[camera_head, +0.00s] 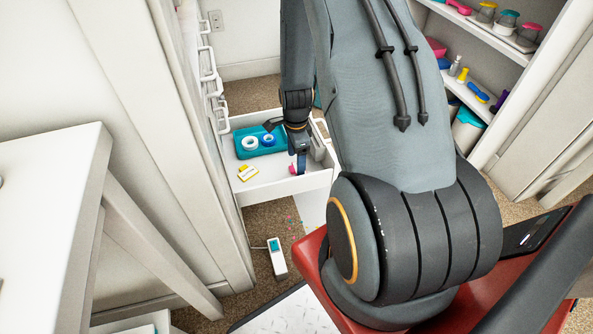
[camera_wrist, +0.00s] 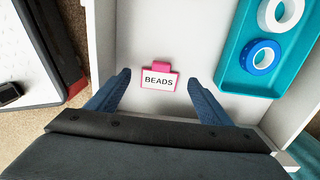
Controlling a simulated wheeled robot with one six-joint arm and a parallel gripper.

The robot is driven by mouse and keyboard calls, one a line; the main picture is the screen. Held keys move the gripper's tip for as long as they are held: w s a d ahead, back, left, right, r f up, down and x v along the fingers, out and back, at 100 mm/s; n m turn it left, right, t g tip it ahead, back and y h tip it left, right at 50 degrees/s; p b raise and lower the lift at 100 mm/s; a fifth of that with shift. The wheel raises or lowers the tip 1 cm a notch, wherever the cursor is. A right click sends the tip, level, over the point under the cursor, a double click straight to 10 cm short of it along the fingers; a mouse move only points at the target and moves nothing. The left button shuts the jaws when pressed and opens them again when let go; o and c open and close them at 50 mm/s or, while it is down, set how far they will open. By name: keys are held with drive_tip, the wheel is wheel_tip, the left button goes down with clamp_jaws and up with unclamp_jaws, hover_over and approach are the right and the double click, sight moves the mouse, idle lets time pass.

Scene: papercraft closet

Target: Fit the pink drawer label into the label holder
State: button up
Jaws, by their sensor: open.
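The pink drawer label (camera_wrist: 158,80), a white card reading "BEADS" with a pink edge and tab, lies on the white floor of the open drawer. A bit of pink beside my gripper (camera_head: 301,166) in the head view appears to be this label. In the wrist view my gripper (camera_wrist: 158,98) is open and empty, with one blue finger on each side of the label and clear gaps to it. I cannot make out the label holder in either view.
A small white device (camera_head: 277,259) stands on the carpet below. Shelves are at right, a white table (camera_head: 50,200) at left.

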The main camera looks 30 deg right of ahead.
wheel_tip(320, 180, down, 2)
drive_tip(key=c, duration=1.2)
